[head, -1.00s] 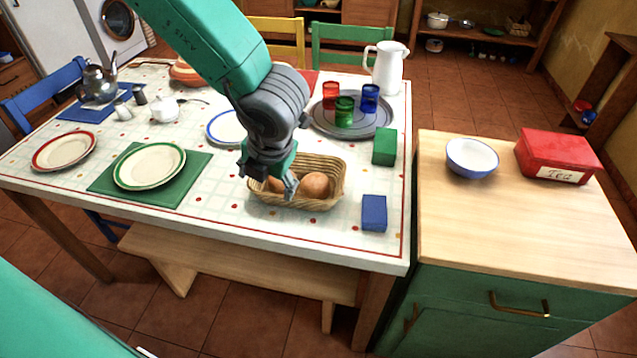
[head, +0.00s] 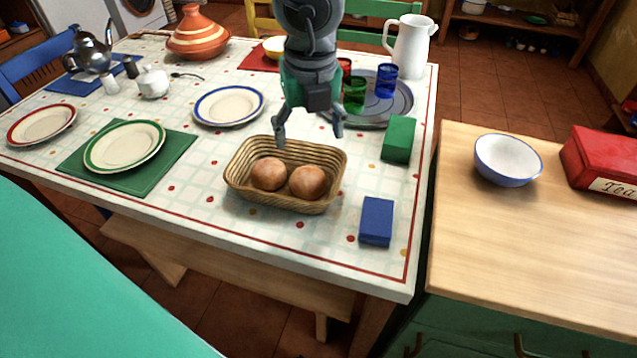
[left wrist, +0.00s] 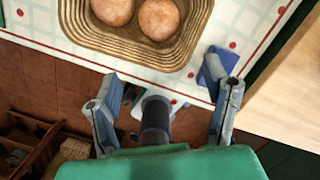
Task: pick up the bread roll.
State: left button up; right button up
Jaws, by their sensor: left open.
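Two round brown bread rolls lie side by side in a wicker basket (head: 236,184) on the table: a left roll (head: 268,173) and a right roll (head: 308,182). My left gripper (head: 309,138) is open and empty, its fingers spread, above the basket's far rim in the head view. In the left wrist view, the rolls (left wrist: 158,18) and the basket (left wrist: 130,48) show at the top, beyond the open fingers (left wrist: 165,92). The fingers touch neither roll. My right gripper is not in view.
A blue block (head: 376,221) and a green block (head: 398,139) stand right of the basket. A grey tray (head: 402,103) with cups and a white jug (head: 410,46) are behind. Plates (head: 124,147) lie to the left. The table in front of the basket is clear.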

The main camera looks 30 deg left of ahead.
aim_at(309, 173)
pick_arm(q)
jog(key=f+b, duration=0.1)
jog(key=f, duration=0.2)
jog(key=w+a+f+b, duration=0.1)
jog(key=f, duration=0.2)
jog(key=f+b, duration=0.1)
jog(key=f, duration=0.2)
jog(key=shift+w+a+f, duration=0.2)
jog(key=shift+w+a, duration=0.1)
jog(key=shift+a, duration=0.05)
jog(key=shift+w+d+f, duration=0.1)
jog(key=shift+d+f, duration=0.05)
jog(key=shift+f, duration=0.4)
jog(key=f, duration=0.1)
jog(key=a+f+b, duration=0.1)
jog(key=f, duration=0.1)
jog(key=w+f+b, duration=0.1)
jog(key=f, duration=0.1)
jog(key=shift+w+a, duration=0.1)
jog(key=shift+a, duration=0.3)
jog(key=shift+d+r, duration=0.15)
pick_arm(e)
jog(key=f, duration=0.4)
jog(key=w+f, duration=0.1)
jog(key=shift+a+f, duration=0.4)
pick_arm(q)
jog(key=shift+d, duration=0.15)
jog(key=c, duration=0.7)
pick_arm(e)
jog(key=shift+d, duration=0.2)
